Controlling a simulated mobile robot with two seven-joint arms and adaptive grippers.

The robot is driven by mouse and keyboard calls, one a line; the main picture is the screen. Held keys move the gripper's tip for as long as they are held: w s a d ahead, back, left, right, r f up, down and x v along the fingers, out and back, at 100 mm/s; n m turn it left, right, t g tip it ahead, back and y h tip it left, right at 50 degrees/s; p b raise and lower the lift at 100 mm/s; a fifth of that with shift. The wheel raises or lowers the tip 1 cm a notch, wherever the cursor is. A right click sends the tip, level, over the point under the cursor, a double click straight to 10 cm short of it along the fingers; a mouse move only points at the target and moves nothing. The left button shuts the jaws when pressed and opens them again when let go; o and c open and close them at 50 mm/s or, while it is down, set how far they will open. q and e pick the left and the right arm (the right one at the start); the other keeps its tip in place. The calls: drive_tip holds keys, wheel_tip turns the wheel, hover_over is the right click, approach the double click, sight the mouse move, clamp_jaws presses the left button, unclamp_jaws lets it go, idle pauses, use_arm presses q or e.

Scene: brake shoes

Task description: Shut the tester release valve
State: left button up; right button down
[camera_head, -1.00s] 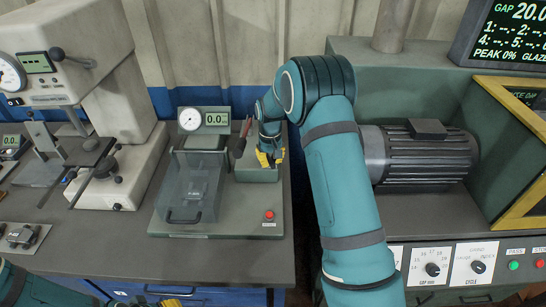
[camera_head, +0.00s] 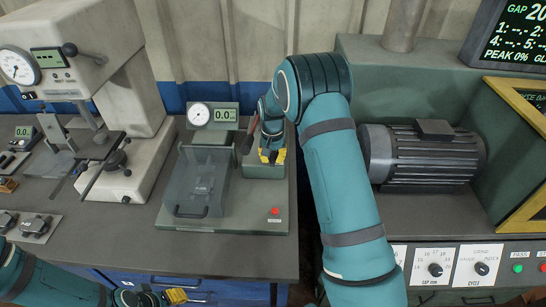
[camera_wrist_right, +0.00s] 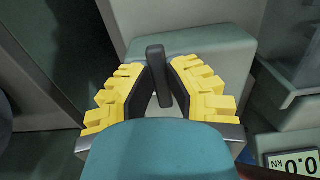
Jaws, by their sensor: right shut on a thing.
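The tester (camera_head: 232,222) is a grey-green bench unit with a round gauge, a "0.0" display (camera_head: 226,115) and a clear guard box. Its right-hand block (camera_head: 265,172) carries the release valve, whose dark upright lever (camera_wrist_right: 158,72) shows in the right wrist view. My right gripper (camera_head: 271,156) is down at the top of this block, with its yellow fingers on both sides of the lever, shut on it. The fingers mostly hide the valve in the head view. My left gripper (camera_head: 178,296) is low by the bench front, away from the tester; its opening is unclear.
A red-handled lever (camera_head: 249,137) stands just left of my right gripper. A red button (camera_head: 275,211) is at the tester's front. A motor (camera_head: 425,155) and control panel stand to the right. A white press (camera_head: 120,130) stands to the left.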

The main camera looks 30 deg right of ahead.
sight(272, 158)
drive_tip(key=shift+f, duration=0.1)
drive_tip(key=c, duration=0.9)
unclamp_jaws()
drive_tip(key=shift+c, duration=0.2)
wheel_tip(272, 158, up, 12)
